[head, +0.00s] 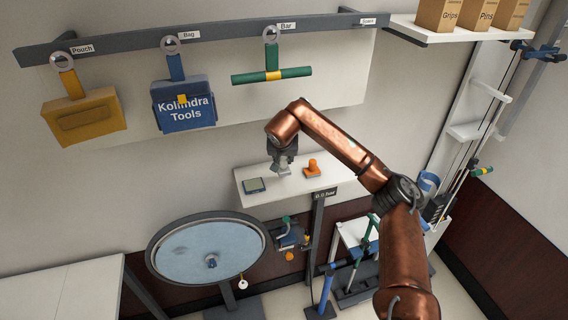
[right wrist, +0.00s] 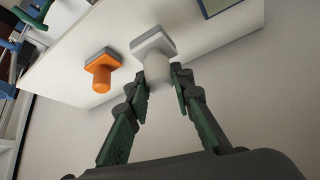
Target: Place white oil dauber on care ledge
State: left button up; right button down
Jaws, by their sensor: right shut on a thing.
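The white oil dauber (right wrist: 154,62) has a grey-edged square pad and a pale round handle. My right gripper (right wrist: 160,88) is shut on its handle in the right wrist view. In the head view my right gripper (head: 281,162) is over a white wall ledge (head: 263,197), with the white dauber (head: 284,171) below its fingers at the ledge surface. I cannot tell whether the pad touches the ledge. An orange dauber (head: 312,168) stands to the right on the same ledge; it also shows in the right wrist view (right wrist: 101,74). My left gripper is not in view.
A small dark-framed green-blue pad (head: 255,185) lies at the ledge's left. A rail (head: 210,39) with a yellow pouch (head: 85,117), blue bag (head: 186,113) and green bar (head: 290,74) hangs above. A round pale-blue disc (head: 185,252) stands below.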

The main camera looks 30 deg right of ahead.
aim_at(283, 167)
jog(key=x, duration=0.2)
jog(key=shift+w+d+f+p, duration=0.2)
jog(key=shift+w+p, duration=0.1)
jog(key=shift+w, duration=0.05)
notch_tip(283, 167, down, 3)
jog(key=shift+w+d+r+p, duration=0.1)
jog(key=shift+w+p, duration=0.1)
jog(key=shift+p, duration=0.8)
jog(key=shift+f, duration=0.45)
jog(key=c, duration=1.7)
grip_release()
jog(key=shift+f, duration=0.15)
